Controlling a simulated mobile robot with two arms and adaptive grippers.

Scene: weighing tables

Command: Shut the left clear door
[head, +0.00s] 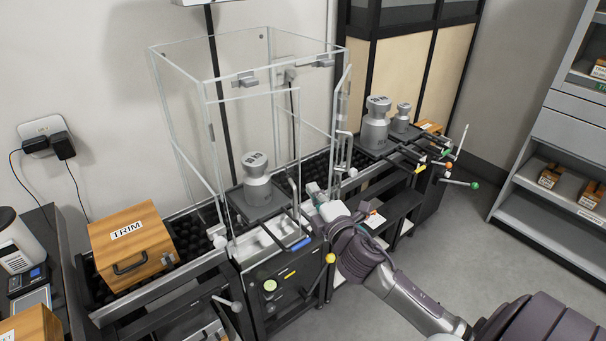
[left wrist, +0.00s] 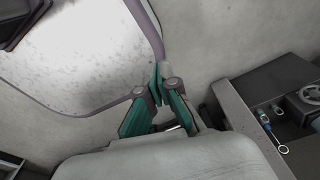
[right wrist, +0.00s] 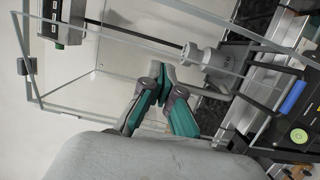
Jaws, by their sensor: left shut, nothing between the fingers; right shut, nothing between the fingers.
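The left clear door (head: 265,130) is a pane on the front left of the clear enclosure (head: 178,110). It appears swung partly outward, its free edge standing off the frame. A grey handle (head: 293,190) is near that edge. My right gripper (head: 313,190) is just right of the handle, outside the door; I cannot tell if they touch. In the right wrist view the right gripper (right wrist: 160,80) is shut and empty, with clear panes beyond it. My left gripper (left wrist: 160,82) shows only in the left wrist view, shut and empty, away from the door.
A steel weight (head: 257,180) stands inside the enclosure. The right clear door (head: 343,120) appears to stand open, nearly edge-on. A TRIM box (head: 132,248) sits at left. More weights (head: 376,125) stand on the bench at right. Grey floor (head: 440,225) is open at right.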

